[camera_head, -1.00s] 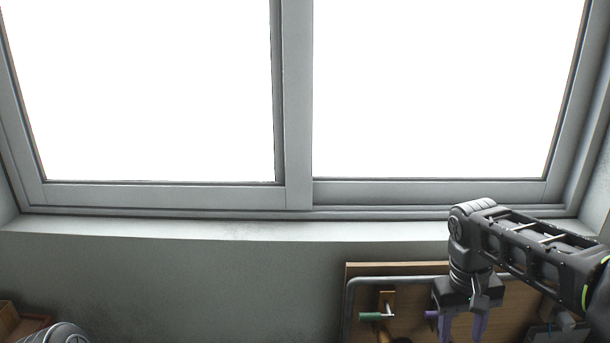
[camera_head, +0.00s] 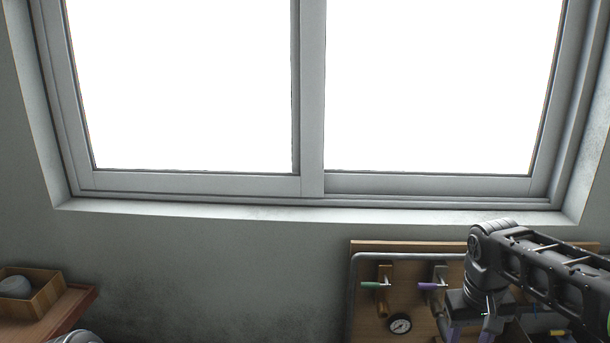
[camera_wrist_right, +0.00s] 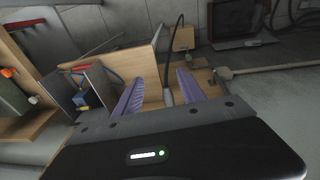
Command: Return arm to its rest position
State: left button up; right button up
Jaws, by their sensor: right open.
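My right arm comes in from the right in the head view, and its gripper (camera_head: 468,333) hangs down in front of a wooden board, cut off by the bottom edge. In the right wrist view the purple fingers of the right gripper (camera_wrist_right: 160,92) are apart with nothing held between them. My left gripper is not in view; only a rounded grey part, likely of my left arm, shows at the bottom left of the head view.
The wooden board (camera_head: 362,318) carries a green-handled valve (camera_head: 370,285), a purple-handled valve (camera_head: 429,287) and a round gauge (camera_head: 400,324). An open wooden box (camera_head: 45,296) stands on a shelf (camera_head: 75,305) at left. A window (camera_head: 313,100) fills the wall above.

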jog(key=w+a+f+n+t+y, duration=0.1)
jog(key=w+a+f+t+y, duration=0.15)
jog(key=w+a+f, duration=0.4)
jog(key=s+a+f+t+y, duration=0.1)
jog(key=a+f+y, duration=0.1)
jog(key=a+f, duration=0.95)
jog(key=s+a+f+m+g, duration=0.1)
jog(key=s+a+f, duration=0.3)
jog(key=s+f, duration=0.6)
jog(key=s+a+f+g, duration=0.3)
jog(key=s+f, duration=0.8)
jog(key=s, duration=0.5)
jog(key=shift+a+f+m+y, duration=0.25)
jog(key=shift+a+m+y, duration=0.15)
jog(key=shift+y, duration=0.05)
jog(key=shift+c, duration=0.6)
